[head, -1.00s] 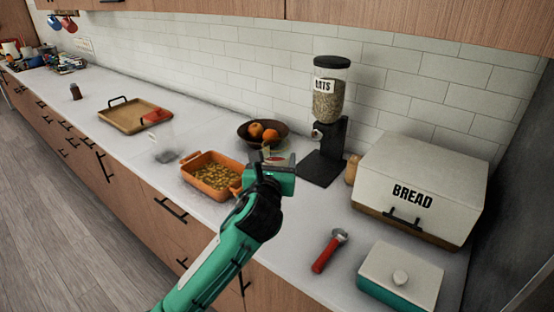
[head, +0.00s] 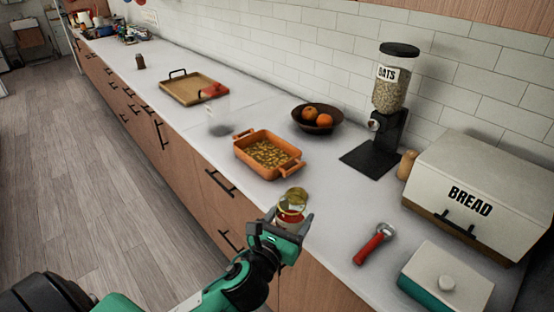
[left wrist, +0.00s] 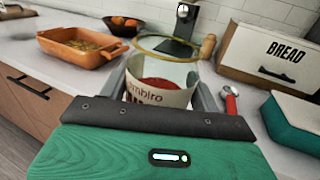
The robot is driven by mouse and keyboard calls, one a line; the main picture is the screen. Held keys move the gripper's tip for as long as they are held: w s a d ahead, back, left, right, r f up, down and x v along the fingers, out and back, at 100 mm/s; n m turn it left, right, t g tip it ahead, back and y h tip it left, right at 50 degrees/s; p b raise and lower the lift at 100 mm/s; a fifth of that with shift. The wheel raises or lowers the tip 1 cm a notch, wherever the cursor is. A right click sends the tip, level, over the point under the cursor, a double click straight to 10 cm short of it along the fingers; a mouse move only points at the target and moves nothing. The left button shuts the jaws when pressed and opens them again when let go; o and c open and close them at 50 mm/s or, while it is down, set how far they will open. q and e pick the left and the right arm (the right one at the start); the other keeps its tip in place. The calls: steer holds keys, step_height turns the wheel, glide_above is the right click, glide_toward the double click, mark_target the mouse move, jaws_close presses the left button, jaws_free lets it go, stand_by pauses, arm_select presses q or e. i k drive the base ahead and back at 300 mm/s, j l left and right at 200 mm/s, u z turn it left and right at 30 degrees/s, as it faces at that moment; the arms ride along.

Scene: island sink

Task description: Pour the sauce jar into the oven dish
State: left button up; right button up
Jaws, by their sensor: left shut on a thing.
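The orange oven dish (head: 266,154) stands on the counter with yellowish pieces in it; it also shows in the left wrist view (left wrist: 82,45). The sauce jar (head: 292,207) is glass with a pale label, and its red contents show in the left wrist view (left wrist: 160,88). My left gripper (head: 284,228) is shut on the jar, with a finger on each side. The jar looks roughly upright, near the counter's front edge, in front of the dish and a little to its right. The lettering on the label is partly hidden. My right gripper is not in view.
A bowl of oranges (head: 317,118) and an oats dispenser (head: 388,115) stand behind the dish. A red-handled tool (head: 373,245), a bread box (head: 470,190) and a lidded teal box (head: 445,279) are at the right. A wooden tray (head: 195,88) lies further left.

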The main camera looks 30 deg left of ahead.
mark_target(272, 157)
steer(key=i+j, duration=0.1)
steer(key=j, duration=0.3)
steer(key=i+j+u, duration=0.15)
steer(key=j, duration=0.25)
steer(key=i+j, duration=0.15)
steer(key=j, duration=0.25)
steer(key=u, duration=0.05)
